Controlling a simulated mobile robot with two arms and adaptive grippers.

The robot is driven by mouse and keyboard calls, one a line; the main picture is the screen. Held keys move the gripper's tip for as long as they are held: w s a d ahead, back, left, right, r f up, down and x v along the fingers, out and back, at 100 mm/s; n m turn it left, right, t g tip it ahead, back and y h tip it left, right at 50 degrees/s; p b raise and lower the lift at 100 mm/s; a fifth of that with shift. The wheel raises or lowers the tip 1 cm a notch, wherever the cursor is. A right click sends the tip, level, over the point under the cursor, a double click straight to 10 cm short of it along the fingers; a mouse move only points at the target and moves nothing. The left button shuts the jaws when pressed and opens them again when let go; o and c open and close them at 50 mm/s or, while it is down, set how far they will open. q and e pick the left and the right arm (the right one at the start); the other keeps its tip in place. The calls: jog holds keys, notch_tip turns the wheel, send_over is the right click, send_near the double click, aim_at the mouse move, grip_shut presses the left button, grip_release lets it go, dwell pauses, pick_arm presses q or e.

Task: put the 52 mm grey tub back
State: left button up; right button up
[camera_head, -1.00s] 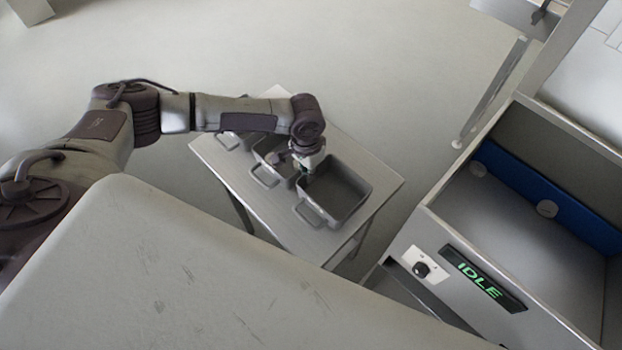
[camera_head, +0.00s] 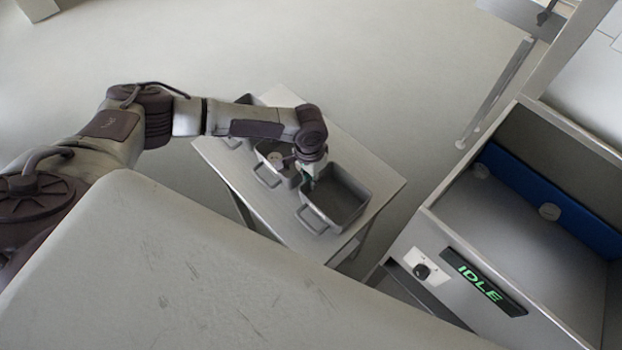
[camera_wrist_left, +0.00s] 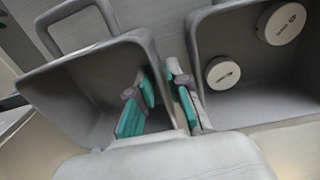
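My left gripper (camera_head: 308,180) is over the near grey bin on the small table, close to the wall it shares with the middle bin. In the left wrist view its teal-padded fingers (camera_wrist_left: 160,105) are apart, one over the near bin's inside and one by the wall between bins. I see nothing held between them. The near bin (camera_head: 362,184) looks empty; in the left wrist view it is the left bin (camera_wrist_left: 60,100). The middle bin (camera_wrist_left: 240,112) holds two pale round tubs, a larger one (camera_wrist_left: 284,22) and a smaller one (camera_wrist_left: 223,72). I cannot read their sizes.
A third grey bin (camera_head: 228,140) stands at the table's far left end, partly behind my arm. To the right is a machine with an open bay, an IDLE display (camera_head: 484,282) and a blue strip (camera_head: 520,192) with two pale round pieces. The floor behind the table is clear.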

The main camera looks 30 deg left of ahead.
pick_arm(q)
notch_tip(320, 180, up, 11)
jog(key=b, duration=0.2)
jog(key=shift+a+r, duration=0.15)
jog(key=shift+a, duration=0.05)
